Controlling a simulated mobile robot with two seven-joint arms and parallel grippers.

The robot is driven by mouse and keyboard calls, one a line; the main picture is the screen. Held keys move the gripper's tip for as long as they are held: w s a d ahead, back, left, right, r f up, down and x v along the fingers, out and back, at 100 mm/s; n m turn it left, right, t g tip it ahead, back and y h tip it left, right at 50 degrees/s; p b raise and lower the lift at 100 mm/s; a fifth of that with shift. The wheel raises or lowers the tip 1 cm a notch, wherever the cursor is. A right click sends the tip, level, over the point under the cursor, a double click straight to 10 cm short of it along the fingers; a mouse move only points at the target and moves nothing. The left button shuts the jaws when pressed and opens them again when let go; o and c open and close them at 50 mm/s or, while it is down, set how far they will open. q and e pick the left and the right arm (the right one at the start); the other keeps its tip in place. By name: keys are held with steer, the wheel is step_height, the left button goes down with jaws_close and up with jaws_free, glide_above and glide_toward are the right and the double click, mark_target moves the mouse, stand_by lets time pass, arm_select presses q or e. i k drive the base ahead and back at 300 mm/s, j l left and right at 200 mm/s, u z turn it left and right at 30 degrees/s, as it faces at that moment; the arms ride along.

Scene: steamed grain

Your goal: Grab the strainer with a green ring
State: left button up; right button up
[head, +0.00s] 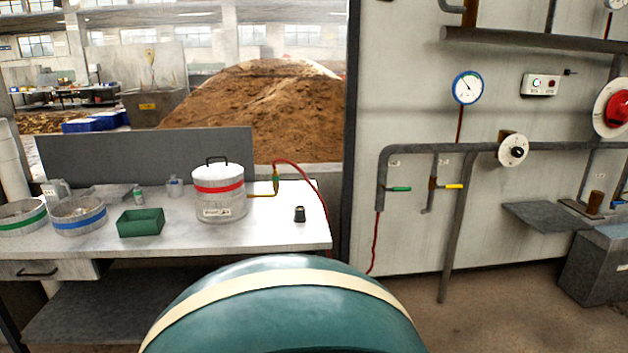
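The strainer with a green ring (22,216) sits on the white table at its far left. It is a round pan with a green band, cut off by the left picture edge. A similar round strainer with a blue ring (79,215) stands just right of it. Neither of my grippers shows in the head view.
A red hose joins the pot's yellow pipe. A large teal rounded body with a cream band (280,310) fills the bottom middle.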

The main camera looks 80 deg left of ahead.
mark_target(137, 191)
steer(key=u, duration=3.65)
steer(key=z, duration=0.75)
steer(key=i+j+z, duration=0.15)
steer(key=j+z, duration=0.15)
steer(key=i+j+z, duration=0.15)
steer(key=j+z, duration=0.15)
steer(key=i+j+z, duration=0.1)
steer(key=j+z, duration=0.2)
steer(key=i+j+z, duration=0.2)
steer(key=j, duration=0.35)
steer(key=j+z, duration=0.15)
steer(key=j, duration=0.4)
steer(key=j+z, duration=0.15)
steer(key=j, duration=0.95)
